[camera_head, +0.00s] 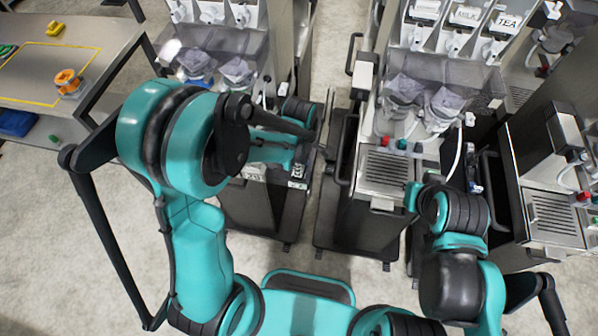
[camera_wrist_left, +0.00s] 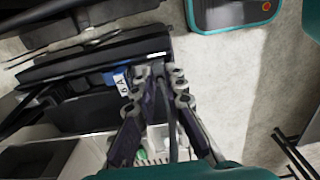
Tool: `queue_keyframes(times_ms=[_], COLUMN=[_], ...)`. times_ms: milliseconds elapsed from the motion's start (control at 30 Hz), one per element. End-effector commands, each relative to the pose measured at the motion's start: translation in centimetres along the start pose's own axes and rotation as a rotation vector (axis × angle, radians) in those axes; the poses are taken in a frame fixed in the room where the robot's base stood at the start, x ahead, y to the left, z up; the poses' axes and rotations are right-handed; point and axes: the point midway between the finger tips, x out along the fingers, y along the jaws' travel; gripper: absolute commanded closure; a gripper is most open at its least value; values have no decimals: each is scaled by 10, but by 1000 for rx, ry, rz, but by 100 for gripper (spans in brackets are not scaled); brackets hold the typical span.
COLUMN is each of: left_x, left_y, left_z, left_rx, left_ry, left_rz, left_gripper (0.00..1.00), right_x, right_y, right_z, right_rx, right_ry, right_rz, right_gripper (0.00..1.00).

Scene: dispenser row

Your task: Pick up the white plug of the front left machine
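The front left machine (camera_head: 262,212) is a dark-sided dispenser, largely covered by my left arm in the head view. My left gripper (camera_head: 299,168) is low at its right side. In the left wrist view, the left gripper's (camera_wrist_left: 168,72) two fingers converge with a narrow gap at the tips. A dark cable-like strip (camera_wrist_left: 173,125) runs between them. I cannot make out the white plug for certain, nor whether the fingers grip anything. My right gripper (camera_head: 472,172) is small and partly hidden beyond my right arm, beside the middle machine; its fingers are unclear.
The middle machine (camera_head: 385,170) stands just right of the left gripper, across a narrow gap with dark handles. Another machine (camera_head: 548,205) stands at the right. A grey table (camera_head: 105,45) is at the upper left.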

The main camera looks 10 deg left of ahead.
Motion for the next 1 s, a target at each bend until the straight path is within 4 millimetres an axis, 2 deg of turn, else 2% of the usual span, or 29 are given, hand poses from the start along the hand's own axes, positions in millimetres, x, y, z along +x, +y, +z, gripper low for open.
queue_keyframes(times_ms=[233, 367, 467, 600, 800, 1000], left_x=[-1, -9, -21, -47, -72, -96], left_y=[0, 0, 0, -1, -17, -29], left_z=[0, 0, 0, 3, 49, 87], left_rx=[0, 0, 0, 2, 7, 5], left_ry=[0, 0, 0, 0, 0, 0], left_rz=[1, 1, 1, 1, 1, 1], left_gripper=[100, 100, 100, 100, 100, 100], right_x=[0, -2, -5, -12, -17, -21], right_y=[0, 0, 0, 0, 0, 0], right_z=[0, -2, -4, -8, -12, -15], right_rx=[0, 0, 0, 0, 0, 0], right_ry=[0, 0, 0, 0, 0, 0], right_rz=[0, 0, 0, 0, 0, 0], right_gripper=[100, 100, 100, 100, 100, 100])
